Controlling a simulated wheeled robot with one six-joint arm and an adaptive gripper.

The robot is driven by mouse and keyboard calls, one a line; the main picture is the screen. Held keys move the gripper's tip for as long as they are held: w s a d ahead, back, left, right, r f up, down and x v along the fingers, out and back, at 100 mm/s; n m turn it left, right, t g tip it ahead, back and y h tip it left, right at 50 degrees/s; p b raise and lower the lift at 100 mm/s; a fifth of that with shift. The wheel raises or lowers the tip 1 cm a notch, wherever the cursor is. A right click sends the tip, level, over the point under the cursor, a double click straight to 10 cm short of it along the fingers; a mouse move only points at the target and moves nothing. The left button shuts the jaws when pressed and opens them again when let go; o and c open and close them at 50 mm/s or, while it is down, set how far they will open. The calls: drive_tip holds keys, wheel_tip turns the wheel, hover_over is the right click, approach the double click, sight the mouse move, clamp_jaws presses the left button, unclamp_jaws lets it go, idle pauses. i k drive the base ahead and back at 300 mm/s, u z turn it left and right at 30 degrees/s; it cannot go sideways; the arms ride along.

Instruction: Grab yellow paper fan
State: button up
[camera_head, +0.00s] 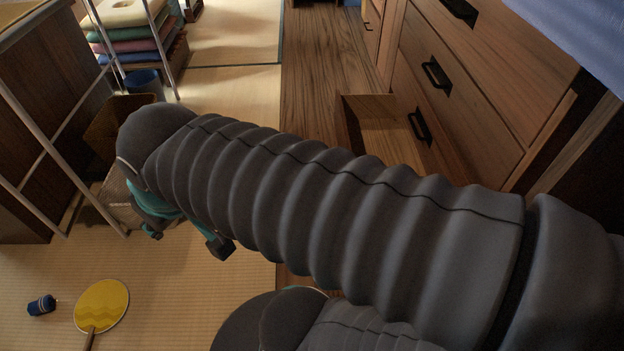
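The yellow paper fan (102,306) lies flat on the tatami at the lower left, its handle pointing down toward the bottom edge. My gripper (188,238) is partly hidden behind my grey ribbed arm. Its teal and dark fingers show below the arm's end, spread apart with nothing seen between them. It is above and to the right of the fan, apart from it.
A small dark blue item (41,306) lies left of the fan. A metal rack frame (42,150) and a brown bin (112,125) stand at the upper left. A drawer (385,125) stands open on the right. Tatami around the fan is mostly clear.

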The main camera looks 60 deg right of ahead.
sight(104, 303)
drive_tip(key=u, duration=0.1)
drive_tip(key=i, duration=0.7)
drive_tip(key=z, duration=1.3)
drive_tip(key=k, duration=0.1)
drive_tip(key=u, duration=1.8)
